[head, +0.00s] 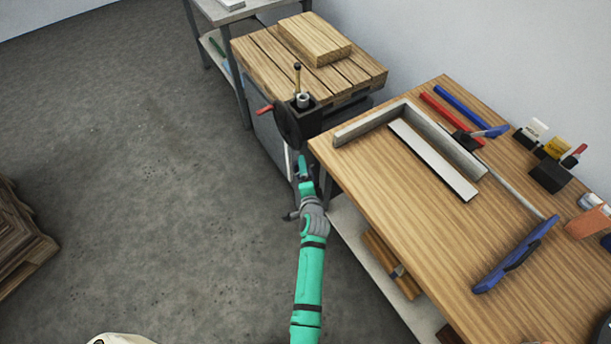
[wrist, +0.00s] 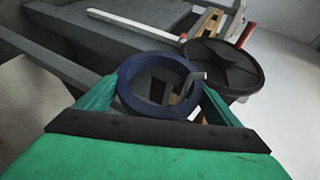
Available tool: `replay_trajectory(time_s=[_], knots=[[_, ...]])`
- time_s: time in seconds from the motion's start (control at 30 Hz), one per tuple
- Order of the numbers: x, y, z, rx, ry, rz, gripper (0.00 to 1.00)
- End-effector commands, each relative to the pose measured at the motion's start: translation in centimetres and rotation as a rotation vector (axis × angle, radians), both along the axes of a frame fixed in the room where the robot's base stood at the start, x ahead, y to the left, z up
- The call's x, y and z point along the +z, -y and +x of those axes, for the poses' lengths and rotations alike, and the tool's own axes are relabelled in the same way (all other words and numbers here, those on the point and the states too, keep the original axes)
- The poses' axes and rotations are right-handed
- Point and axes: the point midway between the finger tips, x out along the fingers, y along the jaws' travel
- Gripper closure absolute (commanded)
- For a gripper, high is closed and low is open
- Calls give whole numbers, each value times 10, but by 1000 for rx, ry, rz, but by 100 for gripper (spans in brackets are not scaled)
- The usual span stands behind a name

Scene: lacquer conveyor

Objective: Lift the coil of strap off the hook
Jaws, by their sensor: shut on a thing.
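The coil of strap is a dark blue ring (wrist: 131,92) in the wrist view. My gripper (wrist: 158,104) has its two green fingers on either side of the coil, shut on it. A grey bent hook (wrist: 188,86) shows in the ring's opening, its tip over the right side of the rim. I cannot tell whether the coil rests on the hook. In the head view my gripper (head: 303,168) is low beside the near corner of the workbench; the coil and hook cannot be made out there.
The wooden workbench (head: 400,190) is right of my arm. The floor at left is clear up to a pallet (head: 22,245).

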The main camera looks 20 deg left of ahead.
Motion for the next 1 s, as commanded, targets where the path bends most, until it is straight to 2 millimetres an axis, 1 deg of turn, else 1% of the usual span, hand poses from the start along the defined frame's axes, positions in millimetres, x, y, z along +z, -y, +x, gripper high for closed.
replay_trajectory(time_s=[0.6, 1.0], knots=[[16, 1, 1, -3, 2, 1, 36], [17, 0, -1, -3, 2, 1, 36]])
